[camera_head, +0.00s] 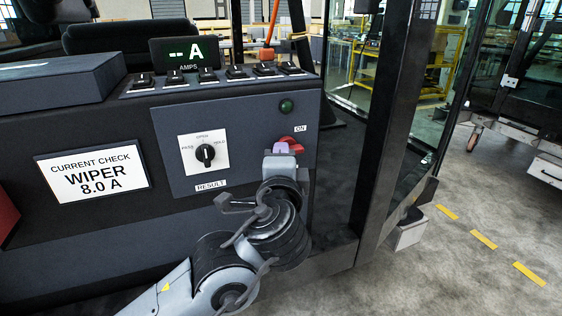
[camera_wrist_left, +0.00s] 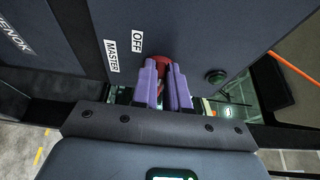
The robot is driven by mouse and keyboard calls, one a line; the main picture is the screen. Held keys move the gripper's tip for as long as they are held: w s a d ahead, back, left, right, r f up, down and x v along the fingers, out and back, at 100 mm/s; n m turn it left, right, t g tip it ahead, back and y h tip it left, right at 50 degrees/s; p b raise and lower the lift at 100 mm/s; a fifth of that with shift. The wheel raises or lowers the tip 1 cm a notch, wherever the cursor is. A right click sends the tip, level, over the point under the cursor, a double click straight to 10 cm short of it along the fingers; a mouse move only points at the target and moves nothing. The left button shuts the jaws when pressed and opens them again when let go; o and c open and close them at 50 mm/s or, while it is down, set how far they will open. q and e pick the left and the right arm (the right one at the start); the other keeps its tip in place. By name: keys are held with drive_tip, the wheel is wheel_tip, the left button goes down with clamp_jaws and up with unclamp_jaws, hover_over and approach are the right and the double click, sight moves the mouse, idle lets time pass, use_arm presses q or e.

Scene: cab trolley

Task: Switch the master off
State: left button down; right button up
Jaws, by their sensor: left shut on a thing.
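The red master switch (camera_head: 292,142) sits on the grey panel at the right end of the console, under a small ON label (camera_head: 299,128). My left gripper (camera_head: 281,149) is at the switch, with its purple fingers in front of it. In the left wrist view the fingers (camera_wrist_left: 163,82) are on either side of the red knob (camera_wrist_left: 163,62), shut on it. An OFF label (camera_wrist_left: 137,42) and a MASTER label (camera_wrist_left: 111,56) are beside it. The fingers hide part of the knob, so its exact angle is unclear. My right gripper is not in view.
A dark green lamp (camera_head: 286,106) is above the switch. A selector knob (camera_head: 205,153) is on the panel's left. The amps display (camera_head: 185,51) reads "-- A" above a row of toggles (camera_head: 208,75). A dark cab post (camera_head: 390,110) stands close to the right.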

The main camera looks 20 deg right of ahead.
use_arm(q)
drive_tip(key=shift+w+f, duration=0.1)
drive_tip(key=shift+f, duration=0.1)
drive_tip(key=c, duration=1.2)
unclamp_jaws()
drive_tip(key=shift+c, duration=0.2)
drive_tip(key=shift+o, duration=0.5)
drive_tip(key=shift+r, duration=0.15)
drive_tip(key=p+v, duration=0.2)
drive_tip(key=v, duration=0.8)
drive_tip(key=shift+s+p, duration=0.3)
drive_tip(key=shift+s, duration=0.05)
drive_tip(key=shift+a, duration=0.1)
